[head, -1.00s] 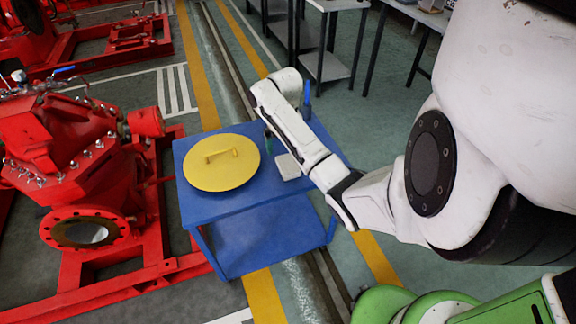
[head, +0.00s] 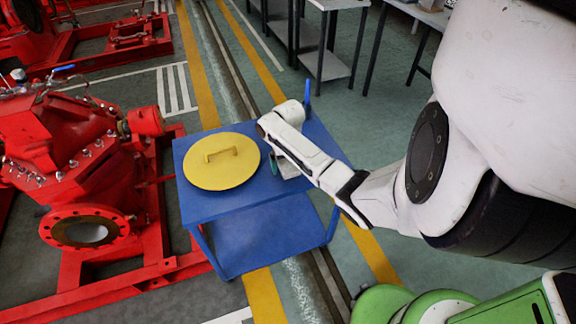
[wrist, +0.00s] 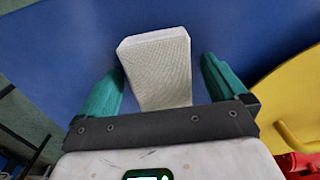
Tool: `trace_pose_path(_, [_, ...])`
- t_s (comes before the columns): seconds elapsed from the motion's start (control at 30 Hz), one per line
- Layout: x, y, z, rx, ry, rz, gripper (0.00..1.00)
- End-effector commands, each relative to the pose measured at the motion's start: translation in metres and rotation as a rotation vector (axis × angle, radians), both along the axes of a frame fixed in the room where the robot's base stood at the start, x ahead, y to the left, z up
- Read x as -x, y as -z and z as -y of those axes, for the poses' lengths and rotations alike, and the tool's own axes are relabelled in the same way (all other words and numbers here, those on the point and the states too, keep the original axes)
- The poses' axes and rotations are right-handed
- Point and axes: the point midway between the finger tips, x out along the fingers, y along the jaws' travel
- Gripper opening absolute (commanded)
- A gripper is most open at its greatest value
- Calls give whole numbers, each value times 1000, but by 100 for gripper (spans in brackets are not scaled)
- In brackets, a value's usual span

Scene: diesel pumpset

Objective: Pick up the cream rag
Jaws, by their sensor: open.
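The cream rag (wrist: 158,62) is a pale, textured folded block on the blue table (head: 225,208). In the wrist view it stands between the two green fingers of my gripper (wrist: 162,68), with a gap on each side. In the head view my arm hides most of the rag, and only a pale sliver (head: 287,171) shows beside a green finger. My gripper is open, pointing down at the table, and holds nothing. I cannot tell how far the fingertips are above the tabletop.
A round yellow lid (head: 222,162) with a handle lies on the table, left of my gripper. A blue upright post (head: 307,100) rises at the table's far right corner. A red pump machine (head: 75,150) stands left of the table. Grey benches (head: 335,8) stand behind.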

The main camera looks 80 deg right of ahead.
Motion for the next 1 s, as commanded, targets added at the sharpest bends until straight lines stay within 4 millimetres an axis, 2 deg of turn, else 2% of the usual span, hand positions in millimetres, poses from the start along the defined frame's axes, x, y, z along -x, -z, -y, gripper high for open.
trace_pose_path(0.2, [0, 1, 0, 1, 0, 0, 99])
trace_pose_path(0.8, [0, 1, 0, 0, 0, 1, 43])
trace_pose_path(1.0, [0, 0, 0, 0, 0, 1, 43])
